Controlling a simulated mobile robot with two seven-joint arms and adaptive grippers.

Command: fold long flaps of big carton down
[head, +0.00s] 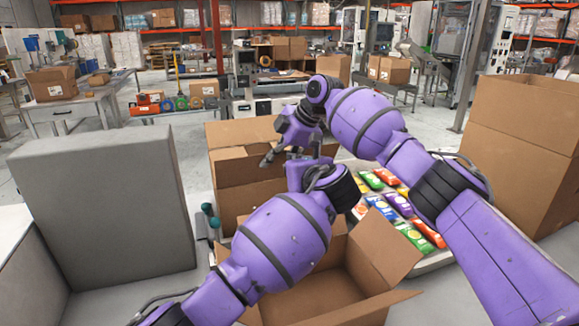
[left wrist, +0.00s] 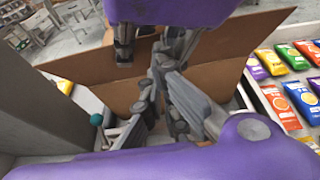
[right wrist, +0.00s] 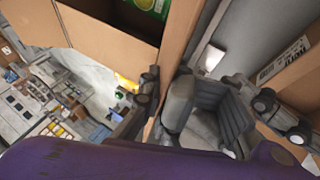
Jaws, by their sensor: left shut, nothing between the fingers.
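A brown carton (head: 225,172), apparently the big carton, stands behind my grippers in the head view. Its back flap (head: 238,130) stands up. The left wrist view shows its brown panels (left wrist: 225,45) close behind my left gripper (left wrist: 160,72), which is shut and empty. My right gripper (head: 282,155) reaches down over the carton in the head view. In the right wrist view its fingers are apart (right wrist: 207,95), with a cardboard edge between or just beyond them; contact cannot be told. My arms hide the carton's right part.
An open, empty-looking carton (head: 395,245) stands in front with flaps spread. Colourful packets (head: 400,208) lie to the right. A tall carton (head: 520,140) stands far right. A grey panel (head: 100,205) blocks the left. My arms cross close together.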

